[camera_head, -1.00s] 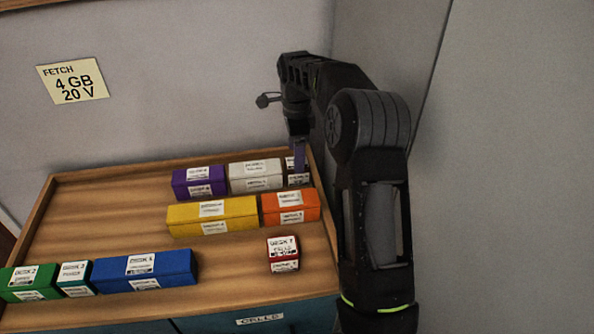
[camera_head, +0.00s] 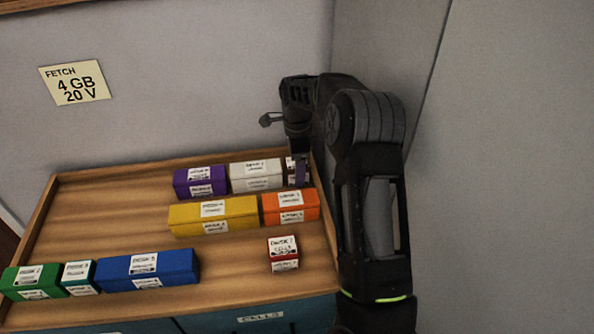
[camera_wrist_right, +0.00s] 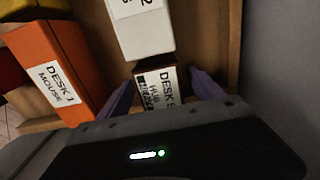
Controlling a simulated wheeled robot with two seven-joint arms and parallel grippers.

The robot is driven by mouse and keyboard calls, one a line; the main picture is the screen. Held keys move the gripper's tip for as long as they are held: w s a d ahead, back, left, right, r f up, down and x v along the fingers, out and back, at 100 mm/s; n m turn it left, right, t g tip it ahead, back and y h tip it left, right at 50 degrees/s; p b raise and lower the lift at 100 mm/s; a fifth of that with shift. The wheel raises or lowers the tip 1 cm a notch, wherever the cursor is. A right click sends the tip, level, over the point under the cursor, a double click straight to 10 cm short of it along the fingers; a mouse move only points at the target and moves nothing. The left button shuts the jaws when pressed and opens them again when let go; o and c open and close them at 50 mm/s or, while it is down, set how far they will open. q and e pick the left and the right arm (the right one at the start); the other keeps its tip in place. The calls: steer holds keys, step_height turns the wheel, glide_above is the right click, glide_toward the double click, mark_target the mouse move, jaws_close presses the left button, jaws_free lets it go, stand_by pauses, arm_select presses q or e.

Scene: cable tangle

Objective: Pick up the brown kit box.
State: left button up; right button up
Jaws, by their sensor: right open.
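The brown kit box (camera_wrist_right: 154,73), with a white label reading "DESK 5 HUB", stands at the back right of the wooden tray. In the head view the box (camera_head: 291,170) is mostly hidden behind my right gripper's finger. My right gripper (camera_wrist_right: 163,94) is open, with one purple finger on either side of the box. In the head view the right gripper (camera_head: 301,172) points down at it. I cannot tell whether the fingers touch the box. My left gripper is not in view.
A white box (camera_head: 256,175) stands close beside the brown one, with a purple box (camera_head: 200,182) further left. Orange (camera_head: 290,206) and yellow (camera_head: 212,214) boxes are in front. The tray's right rim (camera_head: 322,215) and a grey wall are close on the right.

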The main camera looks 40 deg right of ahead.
jaws_close()
stand_by(0.8)
